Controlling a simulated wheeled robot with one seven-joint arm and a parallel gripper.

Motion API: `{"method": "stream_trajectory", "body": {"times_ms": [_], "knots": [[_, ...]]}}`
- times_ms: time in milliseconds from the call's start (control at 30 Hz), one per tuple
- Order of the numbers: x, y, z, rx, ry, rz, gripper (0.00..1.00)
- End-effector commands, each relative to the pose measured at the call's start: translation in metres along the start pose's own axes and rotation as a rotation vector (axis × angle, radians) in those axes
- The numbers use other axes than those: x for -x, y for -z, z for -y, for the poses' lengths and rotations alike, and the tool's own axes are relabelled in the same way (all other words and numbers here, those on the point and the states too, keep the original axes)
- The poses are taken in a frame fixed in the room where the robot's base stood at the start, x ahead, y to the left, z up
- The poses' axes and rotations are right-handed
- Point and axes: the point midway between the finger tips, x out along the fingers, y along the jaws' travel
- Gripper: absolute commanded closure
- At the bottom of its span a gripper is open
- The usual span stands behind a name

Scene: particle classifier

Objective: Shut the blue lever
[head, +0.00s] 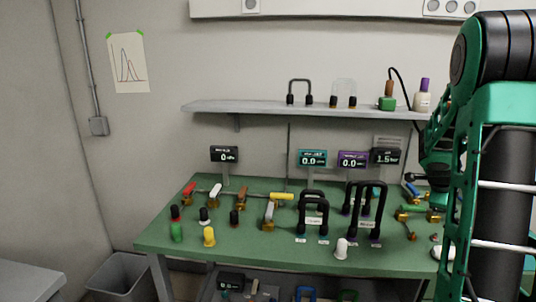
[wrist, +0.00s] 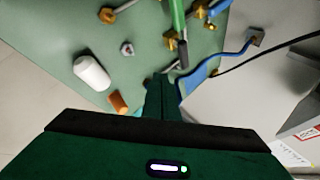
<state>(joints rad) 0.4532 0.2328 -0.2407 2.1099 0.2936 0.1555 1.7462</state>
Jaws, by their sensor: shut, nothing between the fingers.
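A blue lever (head: 411,189) shows small at the right end of the green bench in the head view, close to brass valve fittings (head: 404,215). In the wrist view a bent blue piece (wrist: 213,70) runs beside my gripper (wrist: 162,80); I cannot tell whether it is the same lever. My gripper is shut and empty, with its fingertips low over the bench near this blue piece. I cannot tell whether they touch it. In the head view my arm covers the bench's right end and I cannot make out the fingertips.
The green bench (head: 205,247) holds several coloured levers, black handles (head: 314,215) and a white knob (head: 341,249). A green-handled valve (wrist: 178,20), a white cylinder (wrist: 91,73) and an orange piece (wrist: 118,102) lie near my gripper. A grey shelf (head: 250,107) hangs above.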

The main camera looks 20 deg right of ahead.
Motion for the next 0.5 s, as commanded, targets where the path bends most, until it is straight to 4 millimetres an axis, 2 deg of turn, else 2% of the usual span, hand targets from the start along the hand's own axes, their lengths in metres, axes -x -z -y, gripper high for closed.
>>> {"method": "stream_trajectory", "body": {"times_ms": [267, 367, 500], "knots": [[0.058, -0.006, -0.05, 0.325, -0.114, 0.076, 1.0], [0.091, -0.008, -0.081, 0.52, -0.171, 0.136, 1.0], [0.141, -0.005, -0.136, 0.842, -0.246, 0.257, 1.0]]}}
